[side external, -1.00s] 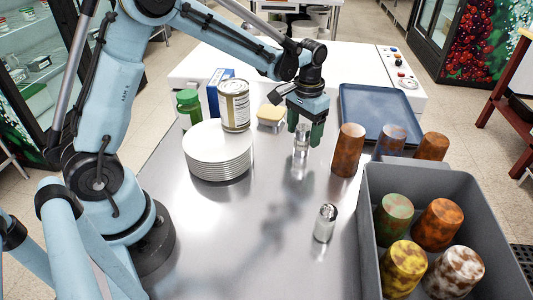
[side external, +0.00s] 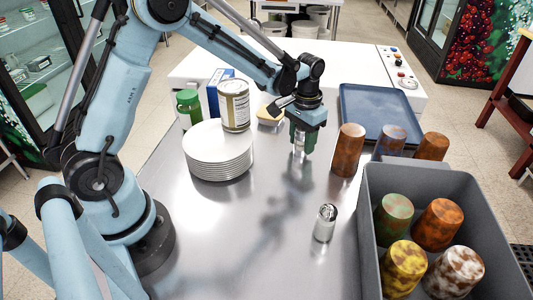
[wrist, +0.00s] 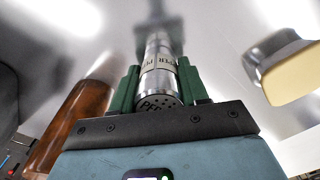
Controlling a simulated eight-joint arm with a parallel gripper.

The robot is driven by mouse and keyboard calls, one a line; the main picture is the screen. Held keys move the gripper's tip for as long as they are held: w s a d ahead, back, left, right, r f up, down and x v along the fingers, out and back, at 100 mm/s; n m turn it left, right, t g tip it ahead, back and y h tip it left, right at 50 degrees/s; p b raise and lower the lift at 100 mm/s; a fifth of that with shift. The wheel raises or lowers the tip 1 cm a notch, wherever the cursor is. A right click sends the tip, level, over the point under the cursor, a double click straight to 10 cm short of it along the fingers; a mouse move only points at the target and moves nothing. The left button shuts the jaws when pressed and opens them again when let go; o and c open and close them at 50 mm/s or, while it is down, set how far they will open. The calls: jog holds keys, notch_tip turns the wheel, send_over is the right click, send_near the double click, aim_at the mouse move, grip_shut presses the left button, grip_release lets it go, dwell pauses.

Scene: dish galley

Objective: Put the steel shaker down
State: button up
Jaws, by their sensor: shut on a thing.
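The steel shaker (side external: 299,146) is upright between the green fingers of my gripper (side external: 301,142), over the middle of the steel counter (side external: 270,235). In the wrist view, its perforated top with dark lettering (wrist: 157,102) shows between the two fingers (wrist: 158,88), which are shut on it from both sides. Its lower end is close to the counter; I cannot tell whether it touches.
A second shaker (side external: 325,223) stands nearer the camera. A plate stack (side external: 218,165) with a can (side external: 234,104) is left. Brown cups (side external: 348,150), a blue tray (side external: 375,108) and a grey bin (side external: 368,225) are right.

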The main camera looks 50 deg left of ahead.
jog(key=shift+r, duration=0.5)
jog(key=r, duration=0.3)
jog(key=shift+s+d+r, duration=0.25)
jog(key=shift+d+r, duration=0.1)
jog(key=shift+d, duration=0.05)
jog(key=s+d+r, duration=0.6)
jog(key=d+r, duration=0.5)
jog(key=r, duration=0.1)
jog(key=s+d, duration=1.5)
jog(key=s, duration=0.2)
notch_tip(320, 180, down, 8)
jog(key=shift+s+r+m, duration=0.25)
jog(key=shift+s+m, duration=0.05)
jog(key=shift+m, duration=0.1)
jog(key=shift+f, duration=4.45)
jog(key=shift+f, duration=0.2)
